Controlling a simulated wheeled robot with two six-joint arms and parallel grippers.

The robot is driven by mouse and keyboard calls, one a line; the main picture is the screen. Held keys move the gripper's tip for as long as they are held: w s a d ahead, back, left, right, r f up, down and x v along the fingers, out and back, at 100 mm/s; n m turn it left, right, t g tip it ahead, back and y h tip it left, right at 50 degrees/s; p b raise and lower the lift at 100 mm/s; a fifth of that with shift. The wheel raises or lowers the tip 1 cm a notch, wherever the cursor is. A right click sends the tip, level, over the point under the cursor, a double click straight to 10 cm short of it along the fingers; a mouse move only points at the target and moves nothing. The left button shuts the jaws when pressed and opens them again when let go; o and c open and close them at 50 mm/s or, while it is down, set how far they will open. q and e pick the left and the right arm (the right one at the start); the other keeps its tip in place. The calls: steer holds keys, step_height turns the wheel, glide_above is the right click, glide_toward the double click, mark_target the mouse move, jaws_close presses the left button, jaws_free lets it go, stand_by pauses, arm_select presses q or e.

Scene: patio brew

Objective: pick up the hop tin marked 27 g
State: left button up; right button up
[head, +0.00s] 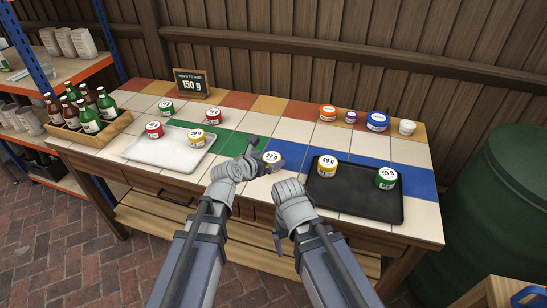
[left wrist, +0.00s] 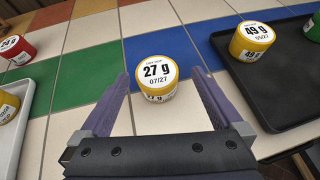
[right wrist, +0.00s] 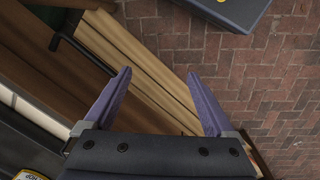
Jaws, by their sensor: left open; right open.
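The hop tin marked 27 g (head: 272,157) is yellow with a white lid label and stands upright on the tiled table, left of the black tray. In the left wrist view the same tin (left wrist: 156,72) stands at the mouth of my left gripper (left wrist: 160,78), on the edge of a blue tile. My right gripper (right wrist: 158,75) is open and empty, low at the table's front edge, facing the brick floor.
The black tray (head: 335,199) holds a yellow 49 g tin (head: 327,166) and a green tin (head: 386,178). The pale tray (head: 158,159) at left has red and yellow tins at its edges. More tins stand at the back right. A bottle crate (head: 85,137) stands far left.

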mark_target(276, 156)
arm_select(q)
steer(key=shift+b+x, duration=0.7)
steer(key=shift+x, duration=0.7)
steer(key=shift+a+f+b+x, duration=0.15)
steer(key=shift+b+x, duration=0.4)
steer(key=shift+x, duration=0.3)
steer(key=shift+a+f+b+x, duration=0.1)
steer(key=shift+b+x, duration=0.4)
steer(key=shift+x, duration=0.4)
steer(key=shift+a+f+b+x, duration=0.15)
steer(key=shift+b+x, duration=0.4)
steer(key=shift+x, duration=0.3)
steer(key=shift+s+r, duration=0.1)
steer(key=shift+r, duration=0.05)
steer(key=c, duration=1.2)
steer(key=shift+c, duration=0.2)
step_height(276, 156, up, 10)
steer(key=p, duration=1)
